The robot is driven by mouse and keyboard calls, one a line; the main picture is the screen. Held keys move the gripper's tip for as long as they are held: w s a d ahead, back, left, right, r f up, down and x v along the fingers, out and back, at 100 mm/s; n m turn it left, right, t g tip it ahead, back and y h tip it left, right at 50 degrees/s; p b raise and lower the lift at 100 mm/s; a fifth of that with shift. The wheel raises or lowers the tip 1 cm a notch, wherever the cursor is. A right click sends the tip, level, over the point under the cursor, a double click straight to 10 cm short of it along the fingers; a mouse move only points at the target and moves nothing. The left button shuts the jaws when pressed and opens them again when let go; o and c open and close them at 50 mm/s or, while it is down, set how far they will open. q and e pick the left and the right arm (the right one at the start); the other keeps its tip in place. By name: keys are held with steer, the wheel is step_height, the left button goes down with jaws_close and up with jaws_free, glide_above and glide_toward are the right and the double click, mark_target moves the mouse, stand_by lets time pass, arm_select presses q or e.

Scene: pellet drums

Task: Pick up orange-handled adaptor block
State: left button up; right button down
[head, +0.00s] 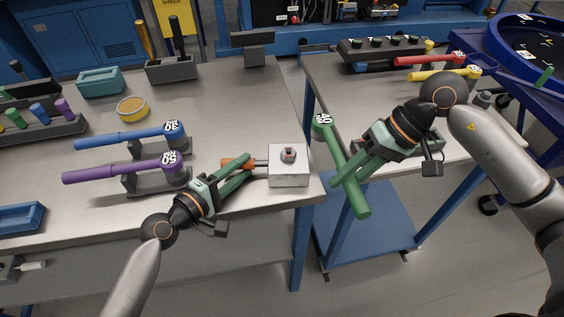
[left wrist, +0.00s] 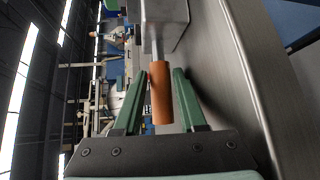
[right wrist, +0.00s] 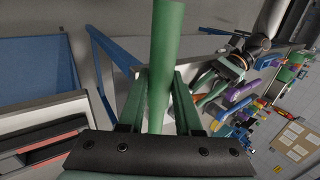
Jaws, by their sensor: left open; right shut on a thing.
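The adaptor block (head: 289,172) is a light metal block near the right front corner of the left bench. Its orange handle (head: 236,163) points left. My left gripper (head: 243,170) is open with its fingers around the handle. In the left wrist view the orange handle (left wrist: 161,94) lies between the two green fingers, with a gap to the right finger. The metal block (left wrist: 165,22) is beyond it. My right gripper (head: 347,180) is shut on a green torque wrench (head: 357,188) marked 40. That green shaft also shows in the right wrist view (right wrist: 162,60).
Purple (head: 115,171) and blue (head: 125,137) wrenches rest on stands to the left of my left gripper. A yellow round tin (head: 132,108) and a teal bin (head: 101,82) are behind. Red (head: 428,60) and yellow (head: 440,74) wrenches lie on the right bench. A gap separates the benches.

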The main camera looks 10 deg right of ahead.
arm_select(q)
steer(key=shift+c, duration=0.3)
jaws_close()
stand_by(1.0)
steer(key=shift+w+r, duration=0.1)
steer(key=shift+r, duration=0.1)
